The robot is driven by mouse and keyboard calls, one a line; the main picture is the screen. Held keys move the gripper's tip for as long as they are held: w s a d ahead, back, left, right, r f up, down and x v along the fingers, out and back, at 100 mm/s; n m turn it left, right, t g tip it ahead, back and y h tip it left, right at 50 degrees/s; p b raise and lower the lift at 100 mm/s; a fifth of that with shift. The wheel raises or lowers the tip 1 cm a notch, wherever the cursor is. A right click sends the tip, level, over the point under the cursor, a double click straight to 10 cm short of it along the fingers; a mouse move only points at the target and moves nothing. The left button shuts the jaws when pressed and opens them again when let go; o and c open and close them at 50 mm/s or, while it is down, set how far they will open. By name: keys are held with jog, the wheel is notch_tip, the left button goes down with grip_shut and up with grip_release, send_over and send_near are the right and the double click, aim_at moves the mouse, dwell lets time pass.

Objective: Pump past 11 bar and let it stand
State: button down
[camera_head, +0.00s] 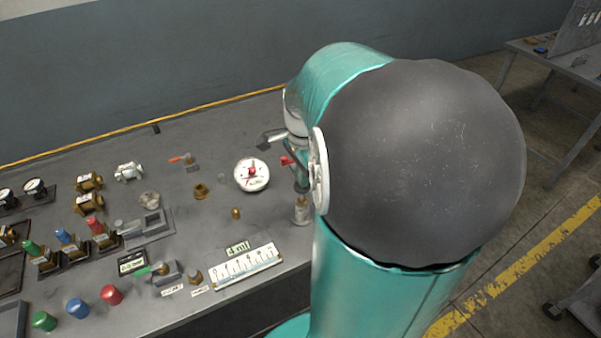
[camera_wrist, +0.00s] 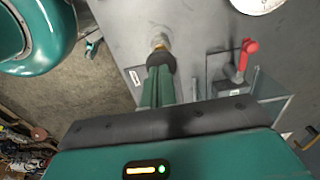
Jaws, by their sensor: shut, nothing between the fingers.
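A round white pressure gauge (camera_head: 252,174) with a red centre lies on the grey bench; its reading is too small to make out. Its rim also shows at the top of the wrist view (camera_wrist: 258,3). A red-handled lever (camera_wrist: 248,55) stands on a grey metal housing (camera_wrist: 272,84) right of my gripper (camera_wrist: 160,62). The red handle (camera_head: 286,160) also shows beside my arm in the head view. My gripper is shut and empty, pointing at a small brass fitting (camera_wrist: 160,40); I cannot tell if they touch.
A silver and brass cylinder (camera_head: 301,211) stands near the bench's front edge. A white scale plate (camera_head: 245,266), several valves and coloured knobs (camera_head: 111,294) crowd the left. A yellow cord (camera_head: 205,107) runs along the back. Another table (camera_head: 570,62) stands far right.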

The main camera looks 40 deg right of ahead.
jog(key=shift+f, duration=0.1)
jog(key=shift+f, duration=1.8)
jog(key=shift+r, duration=0.4)
notch_tip(320, 180, up, 14)
jog(key=shift+f, duration=0.15)
